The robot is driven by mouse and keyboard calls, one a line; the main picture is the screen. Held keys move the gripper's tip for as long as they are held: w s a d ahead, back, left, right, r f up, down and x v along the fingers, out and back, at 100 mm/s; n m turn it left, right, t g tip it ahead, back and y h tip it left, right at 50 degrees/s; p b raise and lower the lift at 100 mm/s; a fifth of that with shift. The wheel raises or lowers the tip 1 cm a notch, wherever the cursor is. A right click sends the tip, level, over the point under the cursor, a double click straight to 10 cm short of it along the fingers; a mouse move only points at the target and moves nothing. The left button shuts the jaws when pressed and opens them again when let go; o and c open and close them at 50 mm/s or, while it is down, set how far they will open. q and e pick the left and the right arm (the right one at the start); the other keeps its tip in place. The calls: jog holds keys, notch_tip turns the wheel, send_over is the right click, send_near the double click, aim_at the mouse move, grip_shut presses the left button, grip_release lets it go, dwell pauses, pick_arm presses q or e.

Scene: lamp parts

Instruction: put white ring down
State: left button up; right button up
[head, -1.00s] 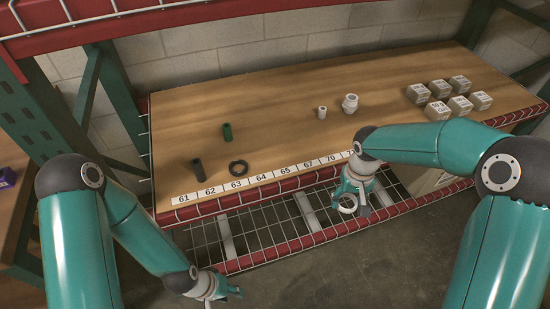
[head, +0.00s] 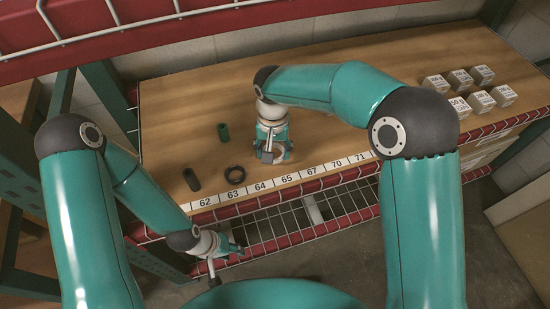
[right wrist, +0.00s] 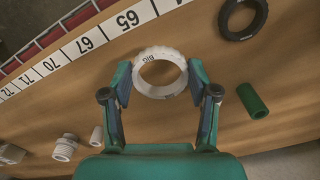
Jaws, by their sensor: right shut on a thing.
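The white ring (right wrist: 160,93) is between the fingertips of my right gripper (right wrist: 160,75) in the right wrist view, with one finger touching each side. The ring lies flat over the wooden tabletop (right wrist: 60,105); I cannot tell if it touches the wood. In the head view my right gripper (head: 271,156) points down at the table, right of the black ring (head: 236,182), and mostly hides the white ring. My left gripper (head: 224,258) hangs in front of the shelf edge, empty, with its fingers apart.
White boxes (head: 482,100) sit at the right. A number strip (head: 287,180) runs along the front edge. White fittings (right wrist: 65,147) show in the wrist view.

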aim_at(275, 167)
jog(key=shift+w+d+f, duration=0.1)
jog(key=shift+d+f, duration=0.05)
jog(key=shift+f, duration=0.8)
notch_tip(275, 167, down, 4)
jog(key=shift+r, duration=0.25)
jog(key=shift+f, duration=0.2)
jog(key=o, duration=0.8)
jog(key=shift+r, duration=0.1)
jog(key=shift+o, duration=0.2)
jog(key=shift+r, duration=0.1)
